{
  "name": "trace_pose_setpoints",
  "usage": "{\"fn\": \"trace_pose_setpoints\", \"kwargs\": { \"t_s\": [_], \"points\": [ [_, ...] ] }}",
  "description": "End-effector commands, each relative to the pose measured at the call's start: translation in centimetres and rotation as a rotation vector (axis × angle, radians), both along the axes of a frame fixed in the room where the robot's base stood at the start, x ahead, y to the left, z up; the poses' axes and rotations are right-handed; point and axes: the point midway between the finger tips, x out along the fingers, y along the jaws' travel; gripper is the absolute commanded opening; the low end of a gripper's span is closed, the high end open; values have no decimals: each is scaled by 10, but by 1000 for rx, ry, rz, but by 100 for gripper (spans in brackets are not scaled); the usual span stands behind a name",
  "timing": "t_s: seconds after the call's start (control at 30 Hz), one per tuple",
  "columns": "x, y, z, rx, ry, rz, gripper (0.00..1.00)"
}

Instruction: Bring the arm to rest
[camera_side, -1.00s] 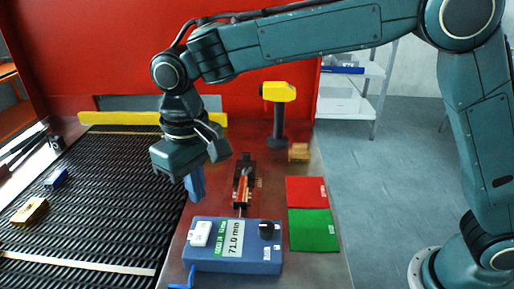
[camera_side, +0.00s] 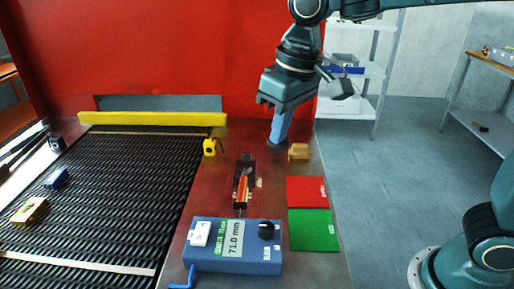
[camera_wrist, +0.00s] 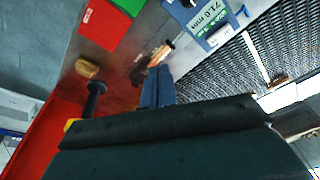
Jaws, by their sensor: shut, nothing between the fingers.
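My gripper (camera_side: 279,138) hangs over the back right part of the steel table in the side view, its blue fingers pointing down and shut with nothing between them. The wrist view shows the closed fingers (camera_wrist: 158,78) too. In the side view my gripper hides most of the yellow-headed black post. The wrist view shows the black post (camera_wrist: 95,92) beside the fingers, its yellow head partly covered by my gripper body.
A wooden block (camera_side: 299,152) stands just right of my gripper. Red (camera_side: 307,191) and green (camera_side: 314,231) mats, a blue gauge box (camera_side: 233,262) reading 71.0 mm and a red-and-black fixture (camera_side: 242,186) lie nearer. The mesh belt (camera_side: 110,200) is left, with a yellow tape measure (camera_side: 209,147) beside it.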

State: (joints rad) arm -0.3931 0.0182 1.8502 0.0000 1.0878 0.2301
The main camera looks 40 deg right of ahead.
Motion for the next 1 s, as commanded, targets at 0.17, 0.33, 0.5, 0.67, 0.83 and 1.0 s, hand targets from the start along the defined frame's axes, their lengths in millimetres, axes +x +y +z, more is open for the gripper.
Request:
{"fn": "trace_pose_setpoints", "kwargs": {
  "t_s": [0.17,0.33,0.5,0.67,0.83,1.0],
  "points": [
    [-28,-39,11,12,-57,-35,0],
    [-57,-70,15,17,-110,-63,0],
    [-88,-96,13,16,-164,-91,0],
    [-117,-117,6,11,-214,-119,0],
    [-146,-133,-5,0,-266,-147,0],
    [-165,-142,-16,-11,-300,-166,0]
  ]
}}
